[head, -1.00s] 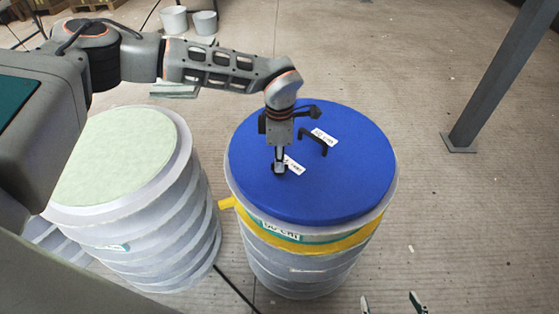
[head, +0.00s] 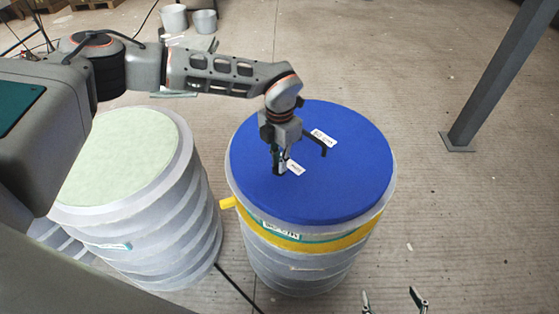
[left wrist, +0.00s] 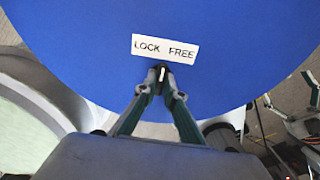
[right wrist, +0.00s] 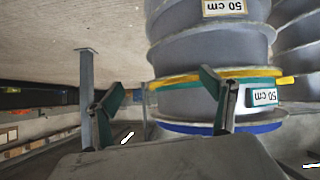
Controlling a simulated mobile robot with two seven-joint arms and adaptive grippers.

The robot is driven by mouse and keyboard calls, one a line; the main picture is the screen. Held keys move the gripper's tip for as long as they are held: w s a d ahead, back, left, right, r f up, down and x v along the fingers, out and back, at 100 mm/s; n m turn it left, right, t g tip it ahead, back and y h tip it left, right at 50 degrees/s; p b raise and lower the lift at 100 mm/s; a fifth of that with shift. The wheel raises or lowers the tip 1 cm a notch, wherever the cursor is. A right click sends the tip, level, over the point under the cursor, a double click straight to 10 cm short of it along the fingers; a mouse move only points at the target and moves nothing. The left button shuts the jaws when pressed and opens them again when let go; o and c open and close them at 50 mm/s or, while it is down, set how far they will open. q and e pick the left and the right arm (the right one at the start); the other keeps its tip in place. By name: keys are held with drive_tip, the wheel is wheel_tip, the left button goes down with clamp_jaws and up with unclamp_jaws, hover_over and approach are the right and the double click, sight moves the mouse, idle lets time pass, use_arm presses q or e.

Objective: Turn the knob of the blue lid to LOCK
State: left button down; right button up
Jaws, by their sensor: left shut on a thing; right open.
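The blue lid (head: 255,190) sits on top of a pale ribbed drum; it also fills the top of the left wrist view (left wrist: 80,40). My left gripper (head: 280,168) points down at the lid, shut on the small dark knob (left wrist: 162,73). The fingers hide most of the knob; a short white mark shows on it. The white label (left wrist: 165,49) reads LOCK on the left and FREE on the right, just beyond the knob. The mark points roughly at the label's middle; I cannot tell its exact setting. My right gripper (head: 395,301) is open and empty, low in front of the drum.
A black handle (head: 316,142) stands up from the lid beside my left gripper, with another label (head: 323,137). A second drum with a pale green top (head: 125,155) stands close on the left. A grey post (head: 495,80) rises at right. The floor right of the drum is clear.

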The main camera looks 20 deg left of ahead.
use_arm(q)
drive_tip(key=n, duration=0.4)
drive_tip(key=shift+n, duration=0.3)
drive_tip(key=n, duration=0.4)
drive_tip(key=shift+n, duration=0.4)
drive_tip(key=c, duration=2.1)
unclamp_jaws()
drive_tip(key=shift+c, duration=0.2)
drive_tip(key=shift+r, duration=0.15)
wheel_tip(320, 180, up, 12)
